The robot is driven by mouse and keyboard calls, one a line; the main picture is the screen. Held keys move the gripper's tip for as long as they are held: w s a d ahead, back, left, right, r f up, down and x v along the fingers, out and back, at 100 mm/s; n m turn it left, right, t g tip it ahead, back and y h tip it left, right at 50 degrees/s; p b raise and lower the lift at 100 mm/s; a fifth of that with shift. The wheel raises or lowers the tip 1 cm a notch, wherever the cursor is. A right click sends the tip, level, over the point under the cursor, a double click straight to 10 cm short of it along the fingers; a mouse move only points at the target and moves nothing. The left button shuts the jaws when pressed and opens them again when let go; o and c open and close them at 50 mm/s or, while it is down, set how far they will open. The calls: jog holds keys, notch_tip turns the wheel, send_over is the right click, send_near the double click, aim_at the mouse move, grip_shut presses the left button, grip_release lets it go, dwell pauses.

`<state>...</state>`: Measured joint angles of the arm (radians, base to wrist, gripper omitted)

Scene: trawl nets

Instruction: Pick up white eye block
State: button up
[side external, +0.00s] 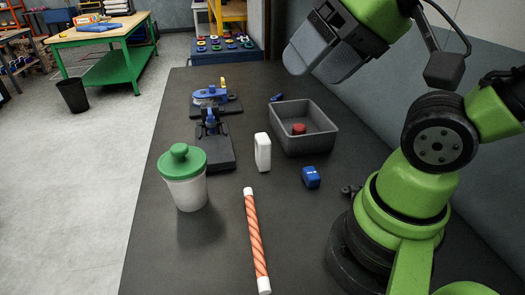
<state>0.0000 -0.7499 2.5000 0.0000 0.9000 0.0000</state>
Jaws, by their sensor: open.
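A white upright block (263,153) with rounded edges stands on the dark table, just left of the grey bin; no eye shows on its visible faces. My gripper (312,68) is at the top of the side external view, high above the table and behind the block. It is apart from the block, open, with nothing seen between its grey fingers.
A grey bin (327,143) holds a red piece (298,129). A blue block (311,177), a green-lidded white jar (184,192) and an orange striped rod (254,238) lie around the block. Blue-and-black fixtures (214,148) stand behind left.

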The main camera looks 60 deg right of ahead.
jog(key=shift+w, duration=0.1)
jog(key=shift+c, duration=0.3)
jog(key=m+g+h, duration=0.2)
jog(key=m+g, duration=0.2)
jog(key=g, duration=0.3)
send_over(263, 137)
notch_tip(263, 137, down, 15)
jog(key=shift+d+f, duration=0.15)
notch_tip(263, 137, down, 4)
jog(key=shift+f, duration=0.25)
jog(key=f, duration=0.6)
jog(key=shift+a, duration=0.25)
jog(key=shift+r, duration=0.1)
jog(key=c, duration=1.1)
